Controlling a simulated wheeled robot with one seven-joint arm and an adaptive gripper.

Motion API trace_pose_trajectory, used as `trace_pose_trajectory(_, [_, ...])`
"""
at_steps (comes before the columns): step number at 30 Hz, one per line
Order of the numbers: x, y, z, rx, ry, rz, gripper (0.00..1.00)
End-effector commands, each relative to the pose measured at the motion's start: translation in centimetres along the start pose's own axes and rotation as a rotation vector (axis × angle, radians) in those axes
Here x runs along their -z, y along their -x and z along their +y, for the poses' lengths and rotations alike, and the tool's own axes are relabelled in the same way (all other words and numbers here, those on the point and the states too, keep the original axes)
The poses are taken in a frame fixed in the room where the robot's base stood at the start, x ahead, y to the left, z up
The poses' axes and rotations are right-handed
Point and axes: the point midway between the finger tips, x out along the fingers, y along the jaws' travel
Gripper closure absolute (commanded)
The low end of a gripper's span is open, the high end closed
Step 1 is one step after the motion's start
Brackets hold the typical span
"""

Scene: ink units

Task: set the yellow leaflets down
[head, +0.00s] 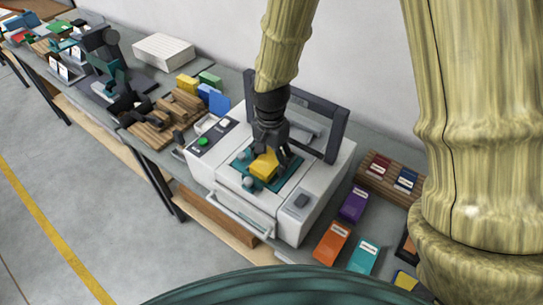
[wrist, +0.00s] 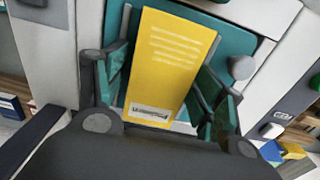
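The yellow leaflets (head: 264,165) are a small yellow bundle above or on the teal plate (head: 289,178) of a white machine (head: 325,180). In the wrist view, the yellow leaflets (wrist: 165,65) stretch between my fingers, with pale print and a white label at the near end. My gripper (head: 271,158) points down over the plate, its fingers closed against both sides of the bundle. It also shows in the wrist view (wrist: 165,90). I cannot tell whether the bundle touches the plate; the gripper hides part of it.
A dark frame (head: 338,130) stands behind the plate, close to my gripper. Small knobs (head: 248,182) sit at the plate's edge. Purple (head: 354,204), orange (head: 332,241) and teal (head: 364,257) packs lie to the right.

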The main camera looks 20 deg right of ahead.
Motion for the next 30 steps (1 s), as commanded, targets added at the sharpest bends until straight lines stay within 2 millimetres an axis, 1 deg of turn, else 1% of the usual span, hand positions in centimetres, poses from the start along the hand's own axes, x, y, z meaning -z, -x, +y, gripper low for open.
trace_pose_trajectory(9, [0.0,0.1,-0.1,0.001,0.002,0.0,0.25])
trace_pose_trajectory(14, [0.0,0.7,-0.1,0.003,0.001,0.002,0.25])
trace_pose_trajectory(20, [0.0,2.3,-0.2,0.004,0.001,0.002,0.25])
trace_pose_trajectory(30, [0.0,6.2,-0.1,0.003,0.001,0.002,0.25])
